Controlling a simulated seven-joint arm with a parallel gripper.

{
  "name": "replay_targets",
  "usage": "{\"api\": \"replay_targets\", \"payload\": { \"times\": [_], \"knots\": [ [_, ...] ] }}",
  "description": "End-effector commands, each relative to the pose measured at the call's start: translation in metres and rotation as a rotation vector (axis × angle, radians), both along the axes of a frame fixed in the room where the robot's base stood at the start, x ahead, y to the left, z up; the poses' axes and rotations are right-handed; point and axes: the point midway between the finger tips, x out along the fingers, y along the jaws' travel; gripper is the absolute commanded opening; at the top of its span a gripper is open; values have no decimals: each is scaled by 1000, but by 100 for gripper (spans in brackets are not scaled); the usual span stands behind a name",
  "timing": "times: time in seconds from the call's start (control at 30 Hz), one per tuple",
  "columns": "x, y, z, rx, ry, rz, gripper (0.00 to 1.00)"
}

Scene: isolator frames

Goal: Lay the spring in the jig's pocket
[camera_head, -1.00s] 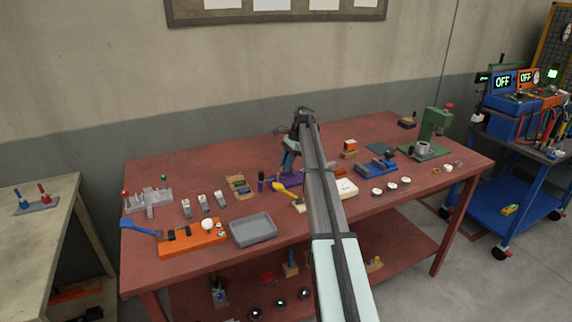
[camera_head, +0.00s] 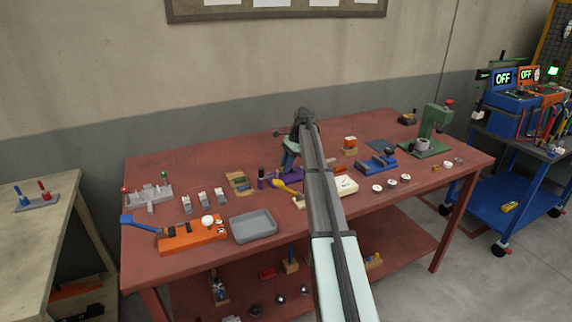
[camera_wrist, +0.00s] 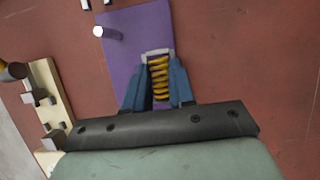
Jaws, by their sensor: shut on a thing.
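The yellow coil spring (camera_wrist: 159,78) lies between the two blue fingers of my gripper (camera_wrist: 158,90) in the wrist view. My gripper is shut on it. Just below or beyond it is a purple plate (camera_wrist: 124,62), which I take to be the jig, with a pale upright pin. A light grey piece borders the far end of the spring; I cannot tell whether the spring touches it or is inside a pocket. In the head view my gripper (camera_head: 289,162) is over the purple plate (camera_head: 290,179), and my arm hides part of it. The spring cannot be made out there.
A yellow-handled tool (camera_head: 287,189) lies in front of the purple plate. A cream block (camera_wrist: 50,100) with grey blocks is left of it in the wrist view. A grey tray (camera_head: 253,227) and orange fixture (camera_head: 193,237) stand front left, a blue fixture (camera_head: 377,164) right.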

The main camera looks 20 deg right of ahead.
Motion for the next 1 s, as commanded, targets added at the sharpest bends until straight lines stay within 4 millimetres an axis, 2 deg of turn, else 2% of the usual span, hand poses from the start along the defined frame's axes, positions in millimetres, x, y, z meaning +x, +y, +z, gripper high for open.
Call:
{"api": "replay_targets", "payload": {
  "times": [0.1,0.13,0.43,0.77,0.87,1.0],
  "knots": [
    [0,0,-2,0,0,0,0],
    [0,0,-2,0,0,0,26],
    [0,0,-2,0,0,0,54],
    [0,-2,1,0,0,0,54],
    [1,-5,10,0,0,0,54],
    [2,-15,32,-1,-2,-1,54]
  ]
}}
